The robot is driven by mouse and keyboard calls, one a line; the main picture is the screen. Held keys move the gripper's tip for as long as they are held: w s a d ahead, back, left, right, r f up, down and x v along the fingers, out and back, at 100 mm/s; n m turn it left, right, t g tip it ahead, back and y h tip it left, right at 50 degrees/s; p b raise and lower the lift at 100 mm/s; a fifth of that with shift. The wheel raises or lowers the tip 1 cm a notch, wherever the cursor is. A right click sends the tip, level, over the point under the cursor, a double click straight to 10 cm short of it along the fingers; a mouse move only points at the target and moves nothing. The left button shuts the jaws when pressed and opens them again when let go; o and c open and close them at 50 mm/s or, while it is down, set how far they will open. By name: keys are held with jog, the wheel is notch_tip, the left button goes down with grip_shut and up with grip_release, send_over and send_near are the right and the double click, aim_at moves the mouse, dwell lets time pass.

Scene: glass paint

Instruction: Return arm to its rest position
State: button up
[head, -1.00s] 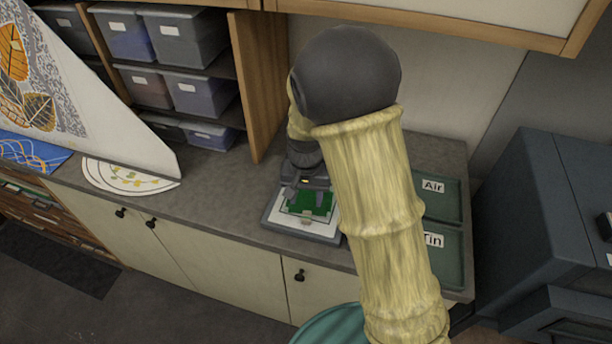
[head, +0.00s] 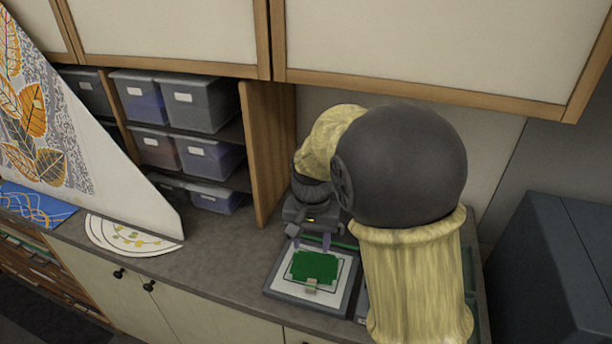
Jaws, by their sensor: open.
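My gripper (head: 312,243) is at the end of my bent arm, over the counter. Its two pale fingers are apart, with nothing seen between them. They point down just above the back part of a white framed board (head: 338,299), which carries a green piece (head: 314,267). I cannot tell whether the fingertips touch the board. My arm's dark elbow and yellowish link cover the counter to the right of the board.
The grey counter (head: 225,262) is clear left of the board. White round sheets (head: 125,236) and a large leaf-patterned panel (head: 75,150) are at the left. Lidded bins (head: 200,105) fill shelves behind. Cabinets (head: 430,45) hang above. A dark cabinet (head: 555,265) stands right.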

jog(key=shift+d, duration=0.1)
jog(key=s+d+f+n+t+b, duration=0.2)
jog(key=s+d+f, duration=0.3)
jog(key=s+d, duration=0.7)
jog(key=shift+d+t, duration=0.15)
jog(key=shift+t, duration=0.15)
jog(key=shift+s+r, duration=0.1)
dwell(0.5)
